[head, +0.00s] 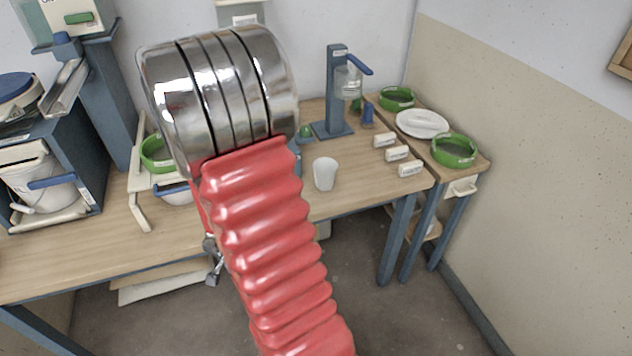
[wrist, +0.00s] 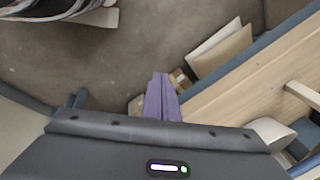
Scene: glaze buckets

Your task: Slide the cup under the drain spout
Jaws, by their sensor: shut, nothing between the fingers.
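A small white cup (head: 325,173) stands upright on the wooden table, near its front edge, just right of my red arm sleeve. I cannot tell for sure which part is the drain spout; a grey metal chute (head: 66,86) is fixed to the blue stand at the left. My gripper (wrist: 162,97) shows in the wrist view as purple fingers, shut and empty, above the floor beside the table edge. In the head view my arm hides most of it. A pale rounded object (wrist: 272,133) lies at the right of the wrist view; I cannot tell whether it is the cup.
A blue dispenser stand (head: 337,95) stands behind the cup. Small white labelled blocks (head: 397,154) lie to its right. Green-rimmed bowls (head: 455,150) and a white plate (head: 422,123) sit on the side table. A white bucket (head: 45,188) stands at the left. My arm hides the table's middle.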

